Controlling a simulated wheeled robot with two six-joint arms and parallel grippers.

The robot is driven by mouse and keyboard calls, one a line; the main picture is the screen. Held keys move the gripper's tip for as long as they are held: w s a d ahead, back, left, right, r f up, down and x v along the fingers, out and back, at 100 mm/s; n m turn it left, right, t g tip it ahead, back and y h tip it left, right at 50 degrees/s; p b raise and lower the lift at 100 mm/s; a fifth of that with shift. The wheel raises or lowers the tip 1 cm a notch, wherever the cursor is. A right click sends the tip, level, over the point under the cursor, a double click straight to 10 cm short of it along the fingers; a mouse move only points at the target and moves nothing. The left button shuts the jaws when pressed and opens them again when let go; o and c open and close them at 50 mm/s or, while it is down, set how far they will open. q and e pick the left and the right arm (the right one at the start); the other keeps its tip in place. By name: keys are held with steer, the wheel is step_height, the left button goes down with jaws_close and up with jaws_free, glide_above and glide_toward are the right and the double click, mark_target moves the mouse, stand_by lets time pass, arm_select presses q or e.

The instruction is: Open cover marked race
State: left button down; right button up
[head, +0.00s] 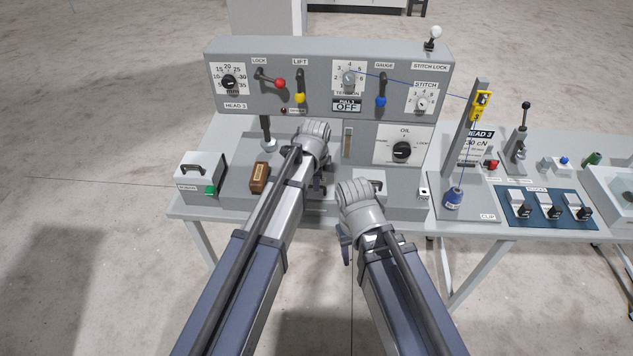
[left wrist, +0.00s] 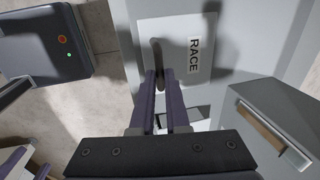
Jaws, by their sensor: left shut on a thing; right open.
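The pale cover (left wrist: 180,38) with the label RACE (left wrist: 202,45) shows in the left wrist view. A dark upright handle (left wrist: 157,55) stands on it, left of the label. My left gripper (left wrist: 160,78) is shut on this handle, with its fingers on either side. In the head view my left gripper (head: 318,188) is low in front of the grey console, and my arm hides most of what it holds. My right gripper (head: 344,252) is open and empty, to the right of and nearer than the left one, in front of the bench edge.
The grey console (head: 325,70) with levers and dials rises behind. A wooden block (head: 260,177) and a handled box (head: 200,168) stand left of my left arm. A thread post (head: 474,140) and blue spool (head: 453,198) stand right. The floor in front is clear.

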arm_select(q)
steer(key=shift+r, duration=0.1)
stand_by(0.5)
steer(key=w+r+g+p, duration=0.3)
steer(key=shift+w, duration=0.2)
steer(key=g, duration=0.1)
steer(key=w+r+g, duration=0.1)
steer(key=shift+g+p, duration=0.3)
steer(key=shift+s, duration=0.1)
steer(key=c, duration=0.9)
jaws_free()
